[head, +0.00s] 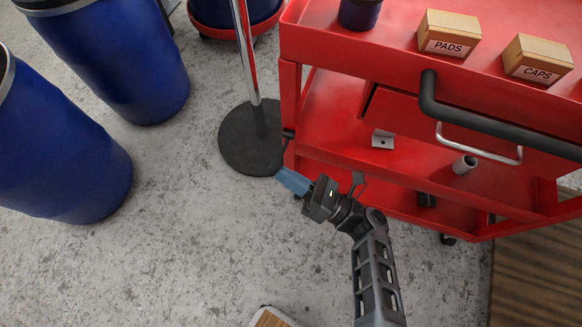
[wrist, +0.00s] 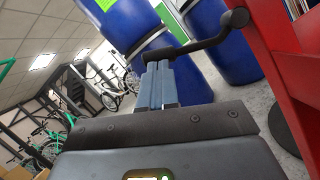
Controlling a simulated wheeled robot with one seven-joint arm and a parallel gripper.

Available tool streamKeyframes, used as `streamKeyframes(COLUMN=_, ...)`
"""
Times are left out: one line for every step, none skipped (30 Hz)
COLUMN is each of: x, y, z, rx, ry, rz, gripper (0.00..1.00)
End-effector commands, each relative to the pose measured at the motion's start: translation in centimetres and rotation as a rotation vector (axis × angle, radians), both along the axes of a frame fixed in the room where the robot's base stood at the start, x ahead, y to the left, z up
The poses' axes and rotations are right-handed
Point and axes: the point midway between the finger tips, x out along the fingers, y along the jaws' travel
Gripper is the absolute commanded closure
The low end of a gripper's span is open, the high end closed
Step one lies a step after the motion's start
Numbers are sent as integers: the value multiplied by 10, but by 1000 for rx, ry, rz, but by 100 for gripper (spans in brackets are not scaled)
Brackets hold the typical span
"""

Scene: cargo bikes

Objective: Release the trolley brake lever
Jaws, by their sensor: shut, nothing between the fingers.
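The red trolley (head: 330,95) stands at the upper right of the head view. A short black brake lever (head: 281,152) hangs at its left front corner post and slants down to the left. In the wrist view the brake lever (wrist: 200,44) runs from a round pivot at the upper right to its free end at the fingertips. My gripper (head: 284,176) is shut and empty, with blue-grey fingers pressed together; in the wrist view my gripper (wrist: 160,68) has its tips right at the lever's free end. I cannot tell whether they touch it.
Blue drums (head: 120,60) stand at the left. A pole on a round black base (head: 240,150) is close beside the trolley's left corner. Boxes marked PADS (head: 447,35) and CAPS (head: 538,60) sit on the trolley top.

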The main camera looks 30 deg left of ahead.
Motion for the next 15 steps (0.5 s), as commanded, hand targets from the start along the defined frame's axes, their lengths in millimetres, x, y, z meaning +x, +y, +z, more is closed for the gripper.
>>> streamKeyframes(x=0, y=1, z=15, rx=-9, ry=38, rz=0, gripper=100)
streamKeyframes(x=0, y=1, z=18, rx=-15, ry=63, rz=0, gripper=100)
streamKeyframes(x=1, y=1, z=22, rx=-23, ry=96, rz=1, gripper=100)
streamKeyframes(x=1, y=1, z=24, rx=-28, ry=121, rz=1, gripper=100)
streamKeyframes(x=1, y=1, z=27, rx=-35, ry=146, rz=1, gripper=100)
streamKeyframes(x=2, y=2, z=30, rx=-43, ry=180, rz=0, gripper=100)
streamKeyframes(x=2, y=2, z=33, rx=-49, ry=207, rz=1, gripper=100)
streamKeyframes(x=3, y=2, z=36, rx=-56, ry=232, rz=2, gripper=100)
streamKeyframes(x=4, y=2, z=39, rx=-65, ry=268, rz=1, gripper=100)
streamKeyframes(x=4, y=2, z=41, rx=-72, ry=295, rz=1, gripper=100)
streamKeyframes(x=5, y=2, z=44, rx=-78, ry=321, rz=0, gripper=100)
streamKeyframes(x=6, y=2, z=47, rx=-86, ry=356, rz=1, gripper=100)
streamKeyframes(x=7, y=3, z=49, rx=-93, ry=382, rz=1, gripper=100)
streamKeyframes(x=8, y=3, z=51, rx=-98, ry=408, rz=1, gripper=100)
streamKeyframes(x=10, y=3, z=53, rx=-107, ry=440, rz=1, gripper=100)
